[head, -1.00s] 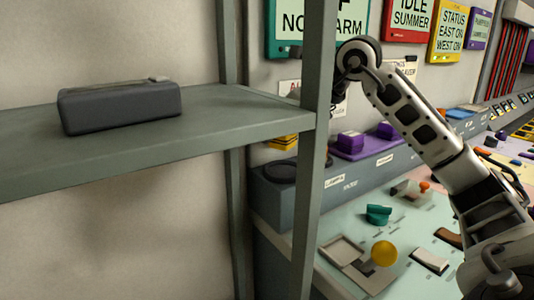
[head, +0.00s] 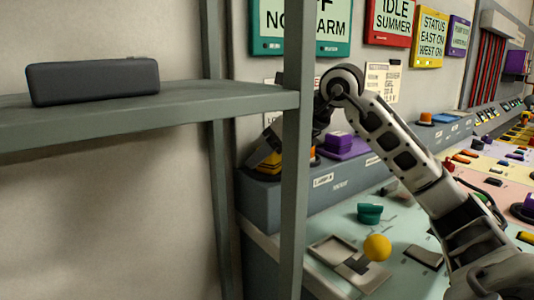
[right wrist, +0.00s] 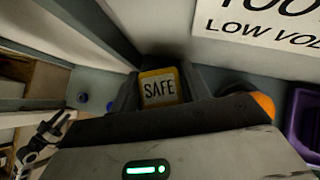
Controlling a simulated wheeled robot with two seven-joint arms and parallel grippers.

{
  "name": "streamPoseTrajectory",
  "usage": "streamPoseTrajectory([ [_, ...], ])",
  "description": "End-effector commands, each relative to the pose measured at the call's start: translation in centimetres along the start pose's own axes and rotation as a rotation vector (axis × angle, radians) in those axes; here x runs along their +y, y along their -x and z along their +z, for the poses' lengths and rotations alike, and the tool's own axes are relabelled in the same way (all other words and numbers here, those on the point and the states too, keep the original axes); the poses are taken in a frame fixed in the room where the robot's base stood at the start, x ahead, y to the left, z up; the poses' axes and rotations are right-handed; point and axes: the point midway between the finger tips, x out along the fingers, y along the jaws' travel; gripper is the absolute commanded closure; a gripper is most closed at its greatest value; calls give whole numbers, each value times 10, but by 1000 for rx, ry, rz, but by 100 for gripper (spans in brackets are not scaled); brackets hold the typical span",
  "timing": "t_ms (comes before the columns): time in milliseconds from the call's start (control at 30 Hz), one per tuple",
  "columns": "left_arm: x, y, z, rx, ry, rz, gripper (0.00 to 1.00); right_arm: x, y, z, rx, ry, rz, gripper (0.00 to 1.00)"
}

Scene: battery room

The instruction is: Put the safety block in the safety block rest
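The safety block appears to be the yellow block marked SAFE (right wrist: 160,88), seen between the fingers of my right gripper (right wrist: 160,75) in the right wrist view. The fingers flank it closely; I cannot tell whether they press on it. In the head view my right gripper (head: 265,153) reaches down behind the shelf post, at a yellow block (head: 268,168) on the grey console ledge. The post and fingers partly hide this spot. I cannot identify the safety block rest for certain. My left gripper is not seen in the head view.
A green shelf (head: 190,101) with a dark case (head: 92,80) stands at left; its post (head: 296,150) is close to my right arm. Behind the gripper is the wall. A purple block (head: 345,146), teal knob (head: 370,213) and yellow ball (head: 377,247) are on the console.

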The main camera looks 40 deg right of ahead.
Motion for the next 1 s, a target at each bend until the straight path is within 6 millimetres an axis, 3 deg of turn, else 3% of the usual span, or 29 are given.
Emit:
streamPoseTrajectory([
  [333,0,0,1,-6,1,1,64,-1,11,2,-1,0,-1,53],
  [700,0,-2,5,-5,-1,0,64,-1,88,2,-2,-1,-4,53],
  [1000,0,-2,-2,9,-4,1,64,0,121,2,0,-1,0,53],
])
